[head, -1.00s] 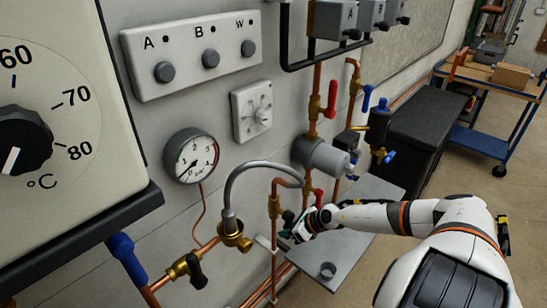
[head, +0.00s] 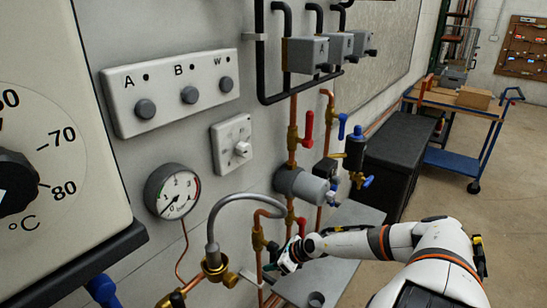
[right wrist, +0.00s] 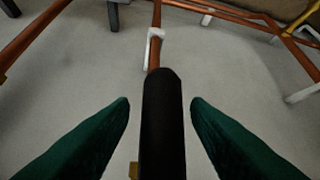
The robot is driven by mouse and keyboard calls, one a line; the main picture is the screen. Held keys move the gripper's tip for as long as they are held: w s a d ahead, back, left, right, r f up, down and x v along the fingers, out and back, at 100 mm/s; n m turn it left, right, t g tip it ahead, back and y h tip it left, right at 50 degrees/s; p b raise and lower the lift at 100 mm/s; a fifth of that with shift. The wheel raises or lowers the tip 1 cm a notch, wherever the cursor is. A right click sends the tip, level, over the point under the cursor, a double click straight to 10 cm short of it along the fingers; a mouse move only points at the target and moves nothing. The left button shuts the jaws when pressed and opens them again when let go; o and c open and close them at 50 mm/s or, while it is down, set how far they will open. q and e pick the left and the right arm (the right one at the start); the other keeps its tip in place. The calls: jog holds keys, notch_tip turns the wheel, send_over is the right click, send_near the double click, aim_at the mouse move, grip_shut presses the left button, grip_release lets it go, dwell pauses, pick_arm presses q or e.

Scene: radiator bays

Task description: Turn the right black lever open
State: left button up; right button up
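The right black lever (right wrist: 162,120) stands between the two dark green fingers of my right gripper (right wrist: 160,112) in the right wrist view. A gap shows on each side, so the fingers are open around it and not visibly touching it. In the head view my right gripper (head: 274,262) is beside the brass valve (head: 259,240) on a vertical copper pipe; a small dark part of the lever (head: 273,246) shows there, mostly hidden. Another black lever (head: 177,299) is cut off at the bottom edge, farther left. My left gripper is not in view.
A grey curved hose (head: 232,200) arches just left of the gripper. A red lever (head: 302,227) and a grey cylinder (head: 300,183) are close above it. A grey shelf (head: 330,275) lies below my right forearm. The floor at right is open.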

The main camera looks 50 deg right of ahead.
jog(key=shift+s+d+r, duration=0.15)
jog(key=shift+s+r, duration=0.2)
jog(key=shift+s, duration=0.1)
jog(key=p+v, duration=0.4)
jog(key=v, duration=0.7)
jog(key=shift+p, duration=0.4)
